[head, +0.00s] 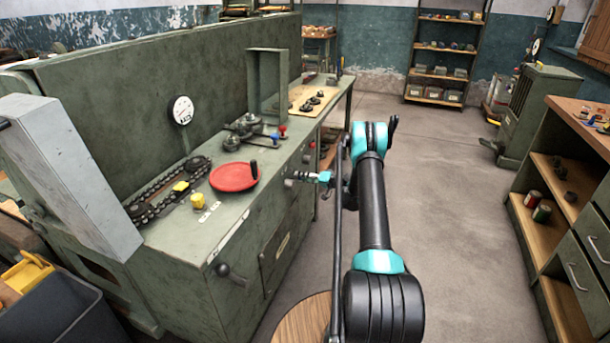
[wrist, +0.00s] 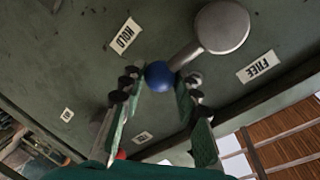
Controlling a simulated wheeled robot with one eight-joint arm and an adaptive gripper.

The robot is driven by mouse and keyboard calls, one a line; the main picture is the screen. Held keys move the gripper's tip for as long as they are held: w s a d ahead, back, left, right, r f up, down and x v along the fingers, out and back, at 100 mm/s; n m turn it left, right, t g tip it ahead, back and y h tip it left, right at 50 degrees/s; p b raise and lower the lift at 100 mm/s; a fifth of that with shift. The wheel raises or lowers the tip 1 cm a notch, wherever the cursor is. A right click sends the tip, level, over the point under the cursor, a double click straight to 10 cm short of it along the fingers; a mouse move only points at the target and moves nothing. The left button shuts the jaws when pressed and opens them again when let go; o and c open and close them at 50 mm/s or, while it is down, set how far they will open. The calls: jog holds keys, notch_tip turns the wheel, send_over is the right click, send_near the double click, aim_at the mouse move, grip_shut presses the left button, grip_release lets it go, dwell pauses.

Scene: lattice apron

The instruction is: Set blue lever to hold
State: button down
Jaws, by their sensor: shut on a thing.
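The blue lever's round knob (wrist: 160,75) is between my gripper's fingers in the wrist view. Its grey arm runs up and right to a round grey hub (wrist: 222,27). The arm points down-left from the hub, between the HOLD label (wrist: 125,35) on the left and the FREE label (wrist: 259,66) at lower right. My gripper (wrist: 162,88) is shut on the blue knob. In the head view, my gripper (head: 300,177) is at the green bench's front face, and I cannot make out the held knob there.
The green bench (head: 190,245) carries a red handwheel (head: 233,176), a chain (head: 165,195) and small red and blue knobs. A grey block (head: 65,170) stands at left. Shelving (head: 555,210) is at right. The floor (head: 455,200) between is clear.

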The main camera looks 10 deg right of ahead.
jog(key=shift+s+f+m+g, duration=0.2)
jog(key=shift+f+m+g, duration=0.3)
jog(key=shift+f+m, duration=0.9)
jog(key=shift+r, duration=0.1)
jog(key=c, duration=1.1)
grip_release()
jog(key=v, duration=1.2)
jog(key=shift+a, duration=0.1)
